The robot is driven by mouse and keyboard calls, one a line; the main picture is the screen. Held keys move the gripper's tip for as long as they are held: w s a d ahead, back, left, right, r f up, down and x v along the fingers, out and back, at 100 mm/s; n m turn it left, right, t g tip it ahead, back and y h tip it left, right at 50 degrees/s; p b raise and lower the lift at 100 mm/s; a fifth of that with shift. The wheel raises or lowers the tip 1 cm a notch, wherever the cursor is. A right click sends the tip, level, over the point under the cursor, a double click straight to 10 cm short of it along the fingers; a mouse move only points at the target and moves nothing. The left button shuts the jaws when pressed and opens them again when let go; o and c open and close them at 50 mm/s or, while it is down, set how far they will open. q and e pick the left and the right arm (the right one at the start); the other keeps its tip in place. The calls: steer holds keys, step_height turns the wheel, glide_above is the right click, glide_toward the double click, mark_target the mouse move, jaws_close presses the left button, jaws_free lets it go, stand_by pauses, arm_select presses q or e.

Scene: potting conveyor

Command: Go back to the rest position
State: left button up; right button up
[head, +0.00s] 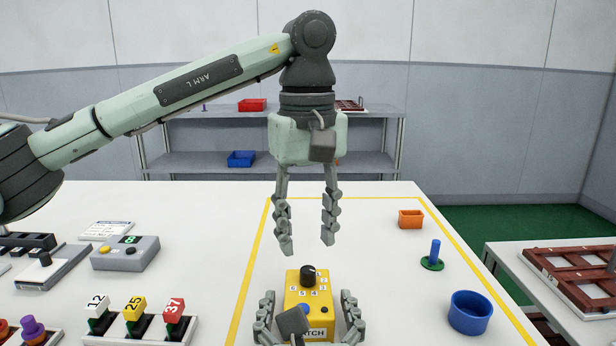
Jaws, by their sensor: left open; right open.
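My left gripper (307,240) hangs from its raised arm with its fingers pointing down. It is open and empty, above the far end of a yellow control box (292,290). The box has a black knob (308,274) on top with numbers around it, a blue button (283,309) and a small black button. My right gripper (308,296) is at the bottom edge, open, with one finger on each side of the box. I cannot tell whether its fingers touch the box. Its palm hides part of the box's near side and label.
A blue cup (470,313), a green base with a blue peg (433,258) and an orange bin (411,219) stand right of the box. Numbered switches (134,311) and a grey display box (125,254) stand left. The white table between the grey box and yellow line is clear.

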mark_target(307, 269)
arm_select(q)
step_height(307, 269, up, 7)
arm_select(e)
steer(key=shift+s, duration=0.4)
steer(key=s, duration=0.4)
steer(key=s+r, duration=0.1)
steer(key=s, duration=0.1)
steer(key=shift+d, duration=0.1)
steer(key=w, duration=0.4)
steer(key=w+f, duration=0.1)
steer(key=w, duration=0.2)
arm_select(q)
step_height(307, 269, down, 12)
steer(key=shift+f, duration=0.25)
arm_select(e)
steer(key=shift+s, duration=0.1)
arm_select(q)
steer(key=shift+r+n, duration=0.2)
steer(key=shift+n, duration=0.5)
steer(key=n, duration=1.2)
steer(key=shift+s, duration=0.1)
